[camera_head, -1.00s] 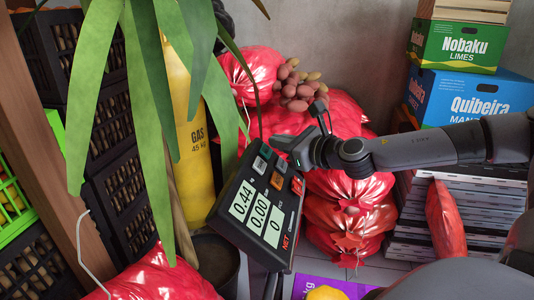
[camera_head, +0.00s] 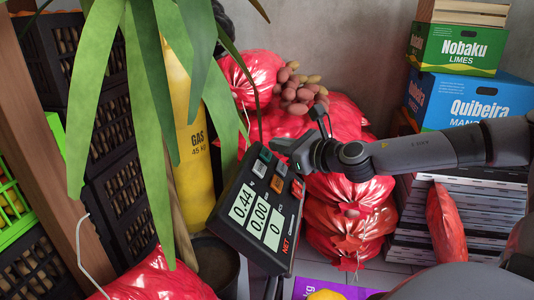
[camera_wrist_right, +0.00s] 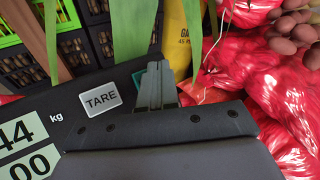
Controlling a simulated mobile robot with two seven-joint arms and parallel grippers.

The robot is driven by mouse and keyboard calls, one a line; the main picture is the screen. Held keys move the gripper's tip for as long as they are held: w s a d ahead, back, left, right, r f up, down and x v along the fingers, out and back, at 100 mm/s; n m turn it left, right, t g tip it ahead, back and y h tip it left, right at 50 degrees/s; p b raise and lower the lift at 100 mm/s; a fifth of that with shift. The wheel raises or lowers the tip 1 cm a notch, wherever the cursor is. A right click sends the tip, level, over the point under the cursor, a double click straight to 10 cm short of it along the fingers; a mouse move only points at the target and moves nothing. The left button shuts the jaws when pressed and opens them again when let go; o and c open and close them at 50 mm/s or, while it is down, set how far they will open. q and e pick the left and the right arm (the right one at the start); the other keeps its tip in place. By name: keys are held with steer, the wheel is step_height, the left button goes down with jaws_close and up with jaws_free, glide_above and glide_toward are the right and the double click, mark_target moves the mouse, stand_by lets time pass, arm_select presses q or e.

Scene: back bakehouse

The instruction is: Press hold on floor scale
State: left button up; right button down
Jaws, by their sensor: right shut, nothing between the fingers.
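The floor scale's dark display head (camera_head: 240,232) is tilted in the middle of the head view, reading 0.44, 0.00 and 0. Its coloured keys line the upper right side. A teal key (camera_head: 265,155) is at the top corner. My right gripper (camera_head: 277,146) is shut and empty, its tip close beside that key. In the right wrist view the shut fingers (camera_wrist_right: 154,78) partly hide the teal key (camera_wrist_right: 138,78), whose label I cannot read. The pale TARE key (camera_wrist_right: 100,97) is left of the fingers. I cannot tell whether the fingertips touch. My left gripper is out of view.
Green plant leaves (camera_head: 153,80) hang left of the display. A yellow gas cylinder (camera_head: 196,150) and stacked black crates (camera_head: 110,140) stand behind them. Red net sacks (camera_head: 345,205) are piled behind the display. Fruit boxes (camera_head: 470,100) are stacked at right.

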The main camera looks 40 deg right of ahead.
stand_by(0.8)
steer(key=shift+f, duration=0.1)
steer(key=shift+w+a+f+b, duration=0.2)
steer(key=shift+f+b, duration=0.1)
steer(key=shift+b, duration=0.6)
steer(key=shift+r, duration=0.1)
